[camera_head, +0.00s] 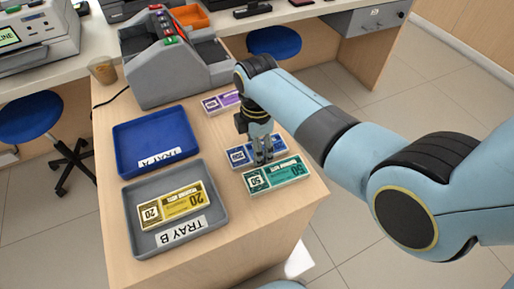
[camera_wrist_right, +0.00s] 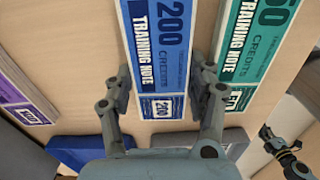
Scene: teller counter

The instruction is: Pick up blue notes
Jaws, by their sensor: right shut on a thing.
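The blue notes (camera_head: 238,156), marked 200, lie on the wooden counter between the purple and green notes. They also show in the right wrist view (camera_wrist_right: 160,45), running between my fingers. My right gripper (camera_head: 263,158) reaches down from above and is shut on the blue notes, with one finger at each long side in the right wrist view (camera_wrist_right: 163,100). The fingers hide part of the notes in the head view. My left gripper (camera_wrist_right: 284,152) shows small and dark at the lower right of the right wrist view; its jaw opening is unclear.
Green notes (camera_head: 277,175) lie close beside the blue ones. Purple notes (camera_head: 221,101) lie farther back. Blue tray A (camera_head: 133,142) is empty; grey tray B (camera_head: 142,244) holds yellow notes (camera_head: 171,205). A grey counting machine (camera_head: 160,80) stands at the back.

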